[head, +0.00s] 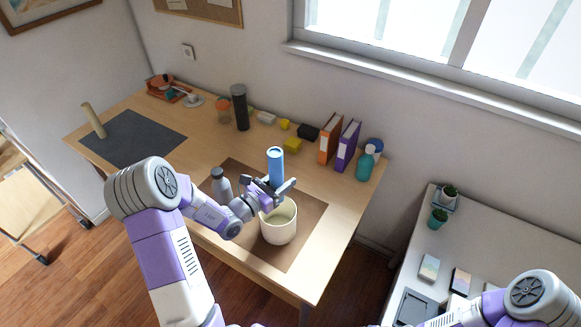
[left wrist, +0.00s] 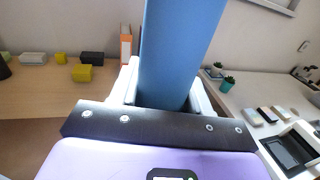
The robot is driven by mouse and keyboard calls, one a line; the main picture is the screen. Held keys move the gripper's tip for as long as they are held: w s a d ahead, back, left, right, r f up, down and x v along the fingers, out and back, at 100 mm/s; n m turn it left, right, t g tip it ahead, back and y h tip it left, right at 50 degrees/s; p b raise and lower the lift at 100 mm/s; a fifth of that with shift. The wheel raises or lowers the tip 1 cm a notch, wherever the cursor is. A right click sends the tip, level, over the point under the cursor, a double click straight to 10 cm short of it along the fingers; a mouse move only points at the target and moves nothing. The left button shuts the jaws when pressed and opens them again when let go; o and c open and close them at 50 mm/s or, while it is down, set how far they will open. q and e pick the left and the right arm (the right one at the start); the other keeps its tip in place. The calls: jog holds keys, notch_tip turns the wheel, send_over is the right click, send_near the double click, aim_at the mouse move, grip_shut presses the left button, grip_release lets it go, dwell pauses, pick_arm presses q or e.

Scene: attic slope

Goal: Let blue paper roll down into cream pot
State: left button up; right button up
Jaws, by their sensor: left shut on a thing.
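The blue paper roll (head: 276,163) stands upright in my left gripper (head: 274,185), which is shut on its lower part. In the left wrist view the roll (left wrist: 178,50) rises between the two fingers, slightly tilted in the picture. The cream pot (head: 279,226) stands on the brown mat, open side up, just below the gripper in the head view. The gripper hides part of the pot's rim and the roll's lower end. I cannot tell exactly whether the roll is centred over the opening. My right gripper is out of view; only its arm shows at lower right.
A grey bottle (head: 221,185) stands close left of the pot on the brown mat (head: 310,212). Orange and purple binders (head: 346,146), a teal bottle (head: 366,163) and a dark cylinder (head: 240,108) line the back. A dark mat (head: 135,140) lies left. A white side table (head: 425,265) stands right.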

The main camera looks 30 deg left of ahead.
pick_arm(q)
jog(key=shift+s+r, duration=0.1)
jog(key=shift+s, duration=0.2)
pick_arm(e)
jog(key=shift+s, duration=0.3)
pick_arm(q)
jog(key=shift+w+f+b, duration=0.1)
jog(key=shift+f+b, duration=1.8)
jog(key=shift+f, duration=0.35)
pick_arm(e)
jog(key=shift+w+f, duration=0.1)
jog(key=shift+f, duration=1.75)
pick_arm(q)
jog(key=shift+f+b, duration=1.65)
jog(key=shift+f, duration=0.3)
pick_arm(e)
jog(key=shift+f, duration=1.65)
pick_arm(q)
jog(key=o, duration=1.1)
